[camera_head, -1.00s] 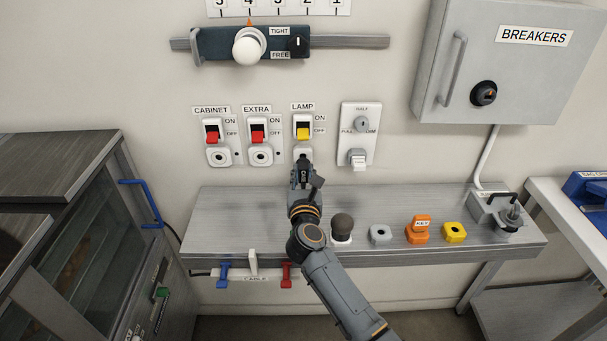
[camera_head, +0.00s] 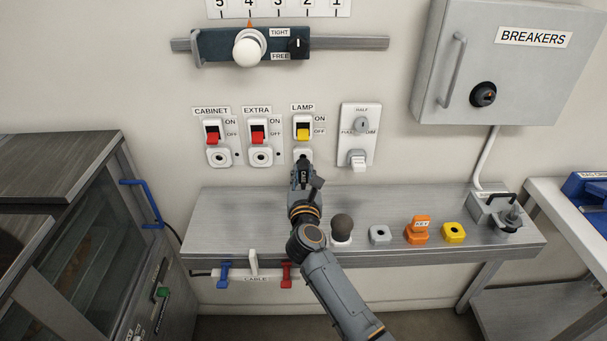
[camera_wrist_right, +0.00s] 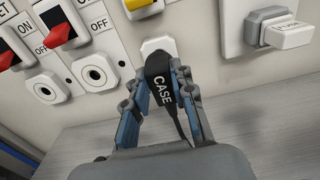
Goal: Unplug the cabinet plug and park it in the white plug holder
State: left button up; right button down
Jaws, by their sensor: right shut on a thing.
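My right gripper (camera_wrist_right: 160,92) is shut on a black plug (camera_wrist_right: 161,88) marked CASE, at the lamp outlet (camera_wrist_right: 158,46) on the wall. The plug's head meets the outlet's lower edge; whether its pins are in cannot be seen. In the head view my gripper (camera_head: 303,172) hides most of the plug. The cabinet outlet (camera_head: 218,157) is bare, under a red switch (camera_head: 212,134). My left gripper is not in view.
The extra outlet (camera_head: 261,156) is bare. On the grey shelf (camera_head: 240,215) stand a dark knob (camera_head: 342,228) and orange and yellow blocks. A dark cabinet (camera_head: 75,230) is at left. The shelf's left part is clear.

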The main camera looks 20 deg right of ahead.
jog(key=shift+x, duration=1.4)
dwell(0.4)
jog(key=c, duration=1)
grip_release()
jog(key=shift+c, duration=0.2)
jog(key=v, duration=1.2)
